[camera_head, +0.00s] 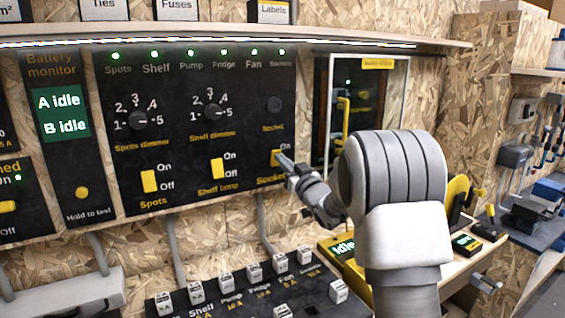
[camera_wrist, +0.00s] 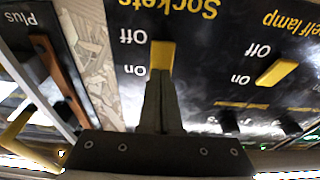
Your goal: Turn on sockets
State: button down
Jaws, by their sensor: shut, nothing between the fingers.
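The yellow Sockets switch (camera_head: 275,158) is at the lower right of the black panel (camera_head: 200,60), between On and Off labels. In the wrist view the Sockets switch (camera_wrist: 162,54) appears upside down, with Off above On. My gripper (camera_head: 283,160) is shut and empty, its tips at the switch and seemingly touching it. In the wrist view my gripper (camera_wrist: 163,76) overlaps the switch's On end. The fingers partly hide the switch, so I cannot tell its position for sure. A dark round fitting (camera_head: 274,103) sits above it.
The Shelf lamp switch (camera_head: 217,168) and Spots switch (camera_head: 149,181) are to the left. A framed recess (camera_head: 362,100) with yellow parts is close on the right. A fuse panel (camera_head: 230,292) juts out below, and a shelf (camera_head: 220,35) runs above.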

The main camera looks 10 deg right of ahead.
jog(key=shift+w, duration=0.15)
jog(key=shift+w+a+r+g+p, duration=0.15)
jog(key=shift+g+p, duration=0.15)
jog(key=shift+p, duration=0.35)
